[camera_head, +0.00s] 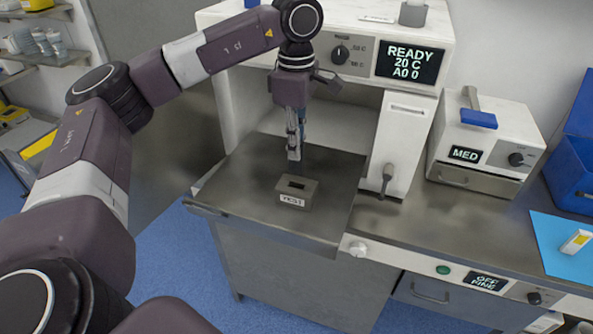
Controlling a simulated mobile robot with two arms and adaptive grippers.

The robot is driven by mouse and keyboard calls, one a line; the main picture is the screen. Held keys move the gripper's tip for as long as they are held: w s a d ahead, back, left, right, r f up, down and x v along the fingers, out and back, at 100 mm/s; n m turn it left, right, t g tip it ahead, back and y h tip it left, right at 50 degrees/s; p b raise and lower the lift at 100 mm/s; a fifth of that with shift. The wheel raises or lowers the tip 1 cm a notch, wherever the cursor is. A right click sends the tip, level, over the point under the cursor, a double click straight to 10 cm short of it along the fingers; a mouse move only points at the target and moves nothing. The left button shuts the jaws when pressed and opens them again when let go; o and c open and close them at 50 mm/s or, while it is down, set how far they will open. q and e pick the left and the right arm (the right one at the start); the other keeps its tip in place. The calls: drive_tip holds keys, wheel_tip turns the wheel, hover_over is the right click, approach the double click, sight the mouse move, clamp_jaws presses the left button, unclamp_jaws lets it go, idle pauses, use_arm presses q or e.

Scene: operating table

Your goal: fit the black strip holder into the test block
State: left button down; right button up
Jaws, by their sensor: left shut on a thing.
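The test block (299,200) is a small grey-brown block with a dark slot in its top and a white label on its front. It sits on the flat metal tray (240,213). My left gripper (294,150) points straight down above and behind the block. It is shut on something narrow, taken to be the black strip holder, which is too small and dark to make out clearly. The fingers look apart from the block. My right gripper does not show.
A white machine with a READY display (410,63) stands behind the tray. A smaller box marked MED (467,154) stands to the right. A blue mat (560,250) with a small white item (576,241) lies at far right. The tray around the block is clear.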

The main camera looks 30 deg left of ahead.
sight(296, 172)
use_arm(q)
wheel_tip(296, 172, down, 3)
drive_tip(key=shift+r, duration=0.2)
wheel_tip(296, 172, down, 5)
drive_tip(key=shift+f+p, duration=0.1)
drive_tip(key=shift+p, duration=0.7)
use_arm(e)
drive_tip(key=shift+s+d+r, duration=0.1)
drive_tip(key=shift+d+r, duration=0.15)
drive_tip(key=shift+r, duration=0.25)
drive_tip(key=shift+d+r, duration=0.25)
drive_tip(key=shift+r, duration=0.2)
use_arm(q)
drive_tip(key=c, duration=2.5)
unclamp_jaws()
drive_tip(key=shift+f, duration=0.1)
drive_tip(key=o, duration=0.5)
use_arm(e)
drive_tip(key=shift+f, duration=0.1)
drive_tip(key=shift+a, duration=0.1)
